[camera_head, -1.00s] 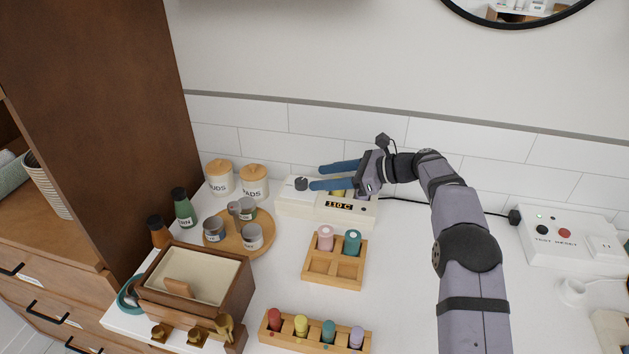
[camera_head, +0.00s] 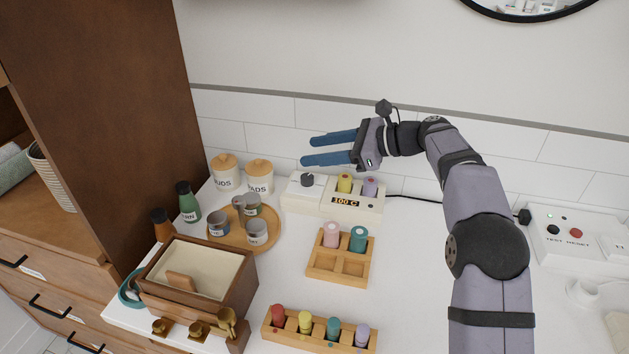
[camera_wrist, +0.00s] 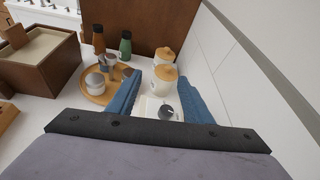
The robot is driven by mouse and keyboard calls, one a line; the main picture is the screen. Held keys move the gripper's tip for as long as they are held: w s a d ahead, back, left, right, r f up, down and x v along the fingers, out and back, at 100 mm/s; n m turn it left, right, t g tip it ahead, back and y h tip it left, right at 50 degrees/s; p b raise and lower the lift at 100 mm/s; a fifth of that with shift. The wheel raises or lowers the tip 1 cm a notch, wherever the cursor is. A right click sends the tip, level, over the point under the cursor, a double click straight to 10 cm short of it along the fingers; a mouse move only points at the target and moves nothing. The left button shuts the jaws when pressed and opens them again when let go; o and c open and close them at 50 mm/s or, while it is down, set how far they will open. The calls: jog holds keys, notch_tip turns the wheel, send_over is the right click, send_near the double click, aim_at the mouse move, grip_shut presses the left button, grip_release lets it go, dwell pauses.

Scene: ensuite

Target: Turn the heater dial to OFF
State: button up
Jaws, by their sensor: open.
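The white heater (camera_head: 333,207) stands against the tiled wall, with a dark dial (camera_head: 307,179) on top at its left end. Its display (camera_head: 345,201) reads about 100 C. A yellow roller (camera_head: 345,183) and a purple roller (camera_head: 370,187) stand in its top. My gripper (camera_head: 304,151) has blue fingers, open and empty, pointing left in the air above the heater, apart from the dial. In the wrist view the dial (camera_wrist: 166,112) shows between the two fingers, beyond them. A small mark shows on the dial, but I cannot read its setting.
Lidded jars (camera_head: 259,178), a round wooden tray (camera_head: 242,243) with tins, and green and brown bottles stand left of the heater. A wooden rack (camera_head: 341,270) is in front. A cable runs right to a white TEST/RESET box (camera_head: 570,238).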

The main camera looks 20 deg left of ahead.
jog(key=s+a+r+m+t, duration=0.1)
jog(key=s+a+m, duration=0.1)
jog(key=s, duration=0.3)
jog(key=m+t+h, duration=0.2)
jog(key=m+t, duration=0.3)
send_near(308, 177)
jog(key=shift+a+r+b, duration=0.15)
jog(key=shift+a+b, duration=0.2)
jog(key=shift+a, duration=0.55)
jog(key=shift+w+d+f+h, duration=0.2)
jog(key=shift+w+d+h, duration=0.1)
jog(key=shift+a, duration=0.1)
jog(key=shift+p+x, duration=0.65)
jog(key=shift+x, duration=2.95)
